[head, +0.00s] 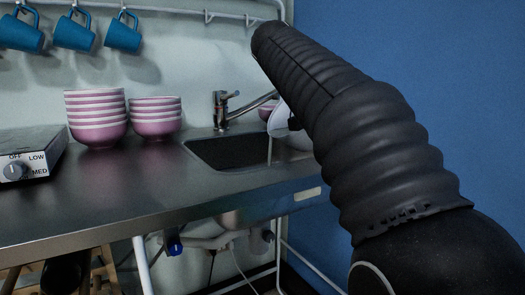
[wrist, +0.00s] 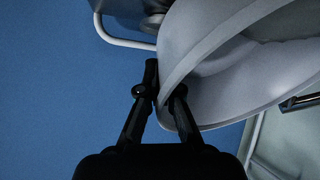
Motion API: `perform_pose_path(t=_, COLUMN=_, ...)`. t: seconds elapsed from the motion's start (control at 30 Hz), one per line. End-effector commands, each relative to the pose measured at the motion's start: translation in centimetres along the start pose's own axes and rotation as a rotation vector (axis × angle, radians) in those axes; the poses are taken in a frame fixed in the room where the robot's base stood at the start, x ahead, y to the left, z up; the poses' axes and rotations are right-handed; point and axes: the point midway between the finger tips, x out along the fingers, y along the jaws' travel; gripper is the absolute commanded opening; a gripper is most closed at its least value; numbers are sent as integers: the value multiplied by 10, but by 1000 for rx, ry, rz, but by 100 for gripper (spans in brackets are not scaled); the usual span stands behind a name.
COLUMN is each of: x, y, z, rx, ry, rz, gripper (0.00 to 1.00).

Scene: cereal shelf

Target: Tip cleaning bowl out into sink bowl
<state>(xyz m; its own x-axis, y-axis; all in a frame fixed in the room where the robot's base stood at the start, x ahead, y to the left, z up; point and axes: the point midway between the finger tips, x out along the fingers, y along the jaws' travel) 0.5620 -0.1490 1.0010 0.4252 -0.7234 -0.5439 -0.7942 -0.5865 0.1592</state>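The cleaning bowl (wrist: 215,95) is pale grey-white and fills the upper right of the wrist view. My gripper (wrist: 165,88) is shut on its wall near the rim, one finger on each side. In the head view a small part of the bowl (head: 281,115) shows, tilted, above the right side of the sink. My arm hides the rest of the bowl and the gripper there. The sink bowl (head: 228,153) is a dark rectangular basin in the steel counter. A thin pale vertical streak shows below the bowl; I cannot tell whether it is liquid.
A chrome tap (head: 222,108) stands behind the sink, its spout reaching towards the bowl. Pink bowl stacks (head: 97,120) and a hotplate (head: 30,155) stand left. Blue mugs (head: 73,34) hang above. The counter front (head: 150,190) is clear. A blue wall (head: 430,80) is at right.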

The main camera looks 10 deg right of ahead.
Motion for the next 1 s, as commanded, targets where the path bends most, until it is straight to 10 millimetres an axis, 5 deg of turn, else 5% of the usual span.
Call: perform_pose_path(t=1.0, x=-7, y=-1, z=-3, rx=-14, ry=46, rz=18, gripper=0)
